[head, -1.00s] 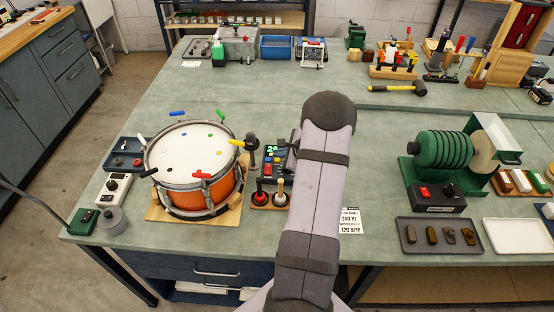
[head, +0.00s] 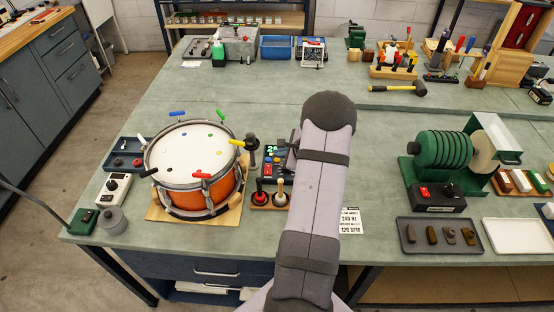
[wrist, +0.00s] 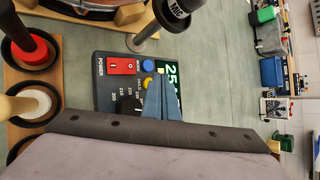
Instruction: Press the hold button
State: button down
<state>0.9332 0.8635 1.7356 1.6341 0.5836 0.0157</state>
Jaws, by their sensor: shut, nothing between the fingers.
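The tuner box (head: 275,165) stands right of the drum, partly hidden behind my arm in the head view. Beside the display are a blue button (wrist: 149,66) and a yellow button (wrist: 149,83). I cannot tell whether the tips touch anything.
A red power switch (wrist: 121,67) and a black knob (wrist: 127,105) lie on the same box. A microphone (wrist: 172,12) on a stand is close by. Mallets (head: 268,190) stand in a wooden holder left of my arm. The drum (head: 193,160) is further left.

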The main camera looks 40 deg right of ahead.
aim_at(279, 162)
jog(key=shift+f+b, duration=0.55)
jog(key=shift+b, duration=0.35)
dwell(0.3)
jog(key=shift+r, duration=0.55)
jog(key=shift+r, duration=0.15)
notch_tip(279, 162, up, 6)
jog(key=p, duration=0.4)
dwell(0.4)
dwell(0.3)
